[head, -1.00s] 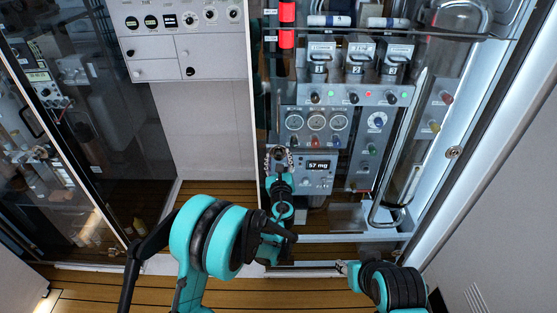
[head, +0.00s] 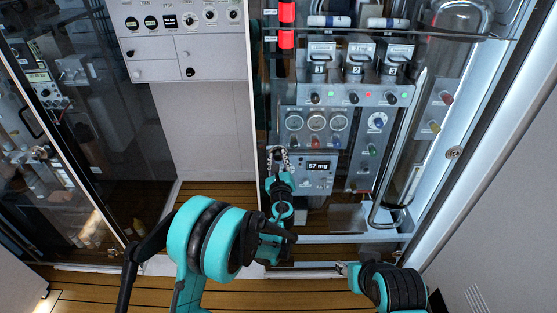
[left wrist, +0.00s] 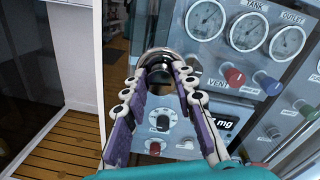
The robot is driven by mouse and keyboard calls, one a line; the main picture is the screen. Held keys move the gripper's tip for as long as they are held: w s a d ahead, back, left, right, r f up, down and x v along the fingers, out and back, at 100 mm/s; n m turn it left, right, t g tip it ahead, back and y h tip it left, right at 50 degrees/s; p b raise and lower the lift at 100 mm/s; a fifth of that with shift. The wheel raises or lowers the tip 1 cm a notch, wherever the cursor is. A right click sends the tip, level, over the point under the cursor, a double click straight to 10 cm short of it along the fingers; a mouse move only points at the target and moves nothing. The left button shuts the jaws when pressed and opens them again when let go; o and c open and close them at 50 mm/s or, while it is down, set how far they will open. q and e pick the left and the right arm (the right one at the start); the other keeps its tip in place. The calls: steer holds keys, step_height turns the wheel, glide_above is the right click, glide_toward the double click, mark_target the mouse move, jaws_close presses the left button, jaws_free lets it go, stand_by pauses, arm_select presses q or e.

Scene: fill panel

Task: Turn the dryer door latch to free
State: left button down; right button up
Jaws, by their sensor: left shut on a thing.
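The dryer door latch shows in the left wrist view as a dark rounded knob (left wrist: 158,74) with a silvery rim, at the left edge of the glass-fronted dryer cabinet. My left gripper (head: 278,158) is at this edge in the head view. In the left wrist view its two purple-and-white fingers (left wrist: 160,82) close around the knob from both sides. The fingers and hand hide most of the latch in the head view, so its exact angle cannot be read. My right gripper (head: 343,268) is low at the front, apart from the latch; its jaws are too small to judge.
Behind the glass are round gauges (head: 316,122), a display reading 57 mg (head: 319,166) and several coloured knobs. A curved metal tube (head: 373,213) stands at right. A white control panel (head: 183,45) is on the left. Wooden floor (head: 190,291) lies in front.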

arm_select(q)
steer(key=n, duration=0.4)
steer(key=shift+a+b, duration=0.1)
steer(key=shift+b, duration=0.3)
steer(key=n, duration=0.4)
steer(key=shift+b, duration=0.3)
steer(key=n, duration=0.4)
steer(key=shift+f+h+b, duration=0.1)
steer(key=shift+h+b, duration=0.2)
steer(key=shift+n+g, duration=0.3)
steer(key=shift+n, duration=1.6)
steer(key=c, duration=1.2)
jaws_free()
